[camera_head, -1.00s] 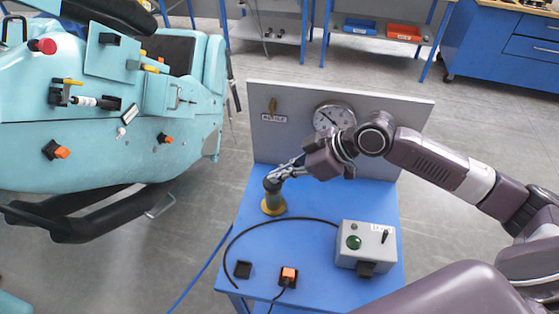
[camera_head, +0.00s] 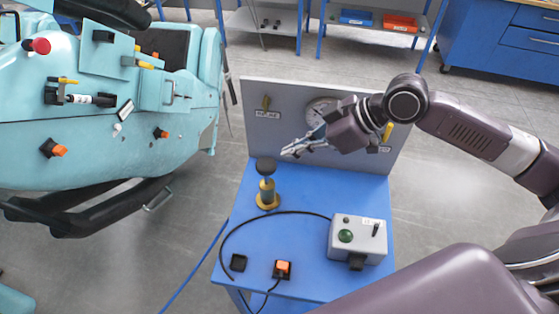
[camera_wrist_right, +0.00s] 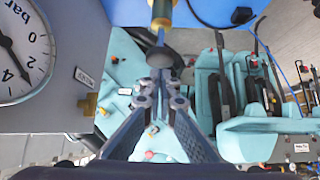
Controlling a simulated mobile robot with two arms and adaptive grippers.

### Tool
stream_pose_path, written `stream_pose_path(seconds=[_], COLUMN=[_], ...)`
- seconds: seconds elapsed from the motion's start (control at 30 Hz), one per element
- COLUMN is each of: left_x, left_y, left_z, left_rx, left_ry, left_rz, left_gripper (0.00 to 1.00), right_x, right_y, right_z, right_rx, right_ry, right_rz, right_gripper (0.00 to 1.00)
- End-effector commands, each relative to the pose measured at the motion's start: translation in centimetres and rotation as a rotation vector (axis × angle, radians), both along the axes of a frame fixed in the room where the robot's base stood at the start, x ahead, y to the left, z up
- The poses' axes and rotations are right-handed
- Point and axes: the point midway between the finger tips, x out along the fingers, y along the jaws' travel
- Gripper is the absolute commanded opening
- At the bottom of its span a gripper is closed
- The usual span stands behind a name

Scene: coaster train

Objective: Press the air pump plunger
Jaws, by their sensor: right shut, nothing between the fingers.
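The air pump (camera_head: 267,196) stands upright on the blue table, with a yellow foot and an olive body. Its black plunger knob (camera_head: 265,165) sits raised on top, with a short length of rod below it. My right gripper (camera_head: 285,152) is shut and empty, above and to the right of the knob and apart from it in the head view. In the right wrist view the shut fingertips (camera_wrist_right: 161,84) point toward the dark knob (camera_wrist_right: 160,57), and the pump body (camera_wrist_right: 162,12) shows beyond. My left gripper is not in view.
A grey panel (camera_head: 290,95) stands behind the table, with a gauge (camera_wrist_right: 22,55) partly hidden by my right arm in the head view. A turquoise train car (camera_head: 70,150) is at left.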

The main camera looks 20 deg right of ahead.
Motion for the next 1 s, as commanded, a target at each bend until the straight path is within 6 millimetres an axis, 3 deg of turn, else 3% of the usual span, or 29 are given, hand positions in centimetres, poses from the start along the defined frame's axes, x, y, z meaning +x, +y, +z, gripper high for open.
stream_pose_path(seconds=[0.33,1.0], left_x=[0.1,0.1], left_y=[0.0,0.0], left_z=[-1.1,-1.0], left_rx=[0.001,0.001], left_ry=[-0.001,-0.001], left_rz=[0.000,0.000], left_gripper=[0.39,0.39], right_x=[-1.2,-1.3], right_y=[-1.8,-1.8], right_z=[2.2,2.4], right_rx=[0.000,0.002], right_ry=[-0.002,-0.002], right_rz=[0.001,0.001], right_gripper=[0.00,0.00])
